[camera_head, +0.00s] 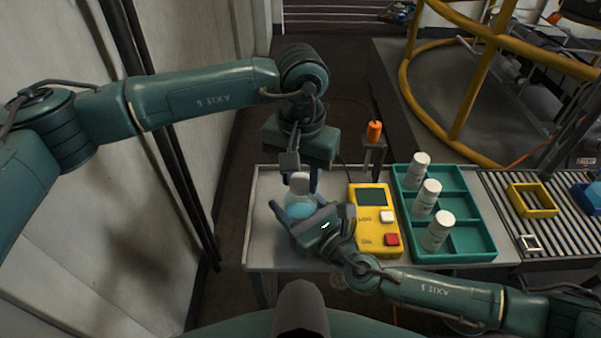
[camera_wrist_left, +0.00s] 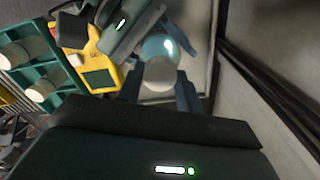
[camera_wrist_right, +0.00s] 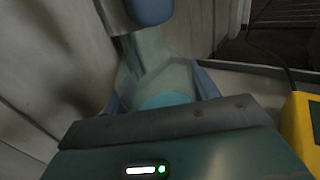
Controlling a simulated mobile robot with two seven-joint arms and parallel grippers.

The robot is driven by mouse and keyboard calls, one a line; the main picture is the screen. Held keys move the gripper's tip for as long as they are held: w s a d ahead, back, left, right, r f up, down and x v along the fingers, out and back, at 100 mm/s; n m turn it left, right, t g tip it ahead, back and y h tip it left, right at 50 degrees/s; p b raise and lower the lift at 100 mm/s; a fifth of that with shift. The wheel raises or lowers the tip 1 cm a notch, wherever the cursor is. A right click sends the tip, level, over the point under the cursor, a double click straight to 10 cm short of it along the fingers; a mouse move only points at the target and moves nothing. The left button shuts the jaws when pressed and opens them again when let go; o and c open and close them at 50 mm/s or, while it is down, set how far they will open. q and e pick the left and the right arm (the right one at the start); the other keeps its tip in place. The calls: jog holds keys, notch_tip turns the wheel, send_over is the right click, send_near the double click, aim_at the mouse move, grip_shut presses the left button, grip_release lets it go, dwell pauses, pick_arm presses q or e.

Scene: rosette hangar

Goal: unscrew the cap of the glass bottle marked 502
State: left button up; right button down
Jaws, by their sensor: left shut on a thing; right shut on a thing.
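The glass bottle (camera_head: 299,207), with light blue contents, stands at the left end of the table; its marking cannot be read. Its pale cap (camera_head: 299,181) is on top, and shows in the left wrist view (camera_wrist_left: 160,76). My left gripper (camera_head: 300,180) comes from above and is shut on the cap, one finger on each side. My right gripper (camera_head: 308,215) comes from the front right and is shut on the bottle's body, also seen in the right wrist view (camera_wrist_right: 165,82). The right gripper hides the bottle's lower part in the head view.
A yellow device (camera_head: 367,236) with a screen and buttons stands close right of the bottle. Beyond it is a green tray (camera_head: 481,257) with white bottles (camera_head: 429,196). An orange-topped post (camera_head: 374,131) rises behind.

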pick_arm(q)
jog(key=c, duration=0.4)
jog(key=n, duration=0.6)
jog(key=shift+c, duration=0.3)
jog(key=n, duration=1.2)
jog(key=shift+r+n, duration=0.1)
jog(key=shift+n, duration=0.3)
jog(key=n, duration=1)
jog(key=shift+n, duration=0.4)
jog(key=n, duration=1.3)
jog(key=shift+n, duration=0.4)
jog(key=shift+r, duration=0.2)
jog(key=shift+r, duration=0.95)
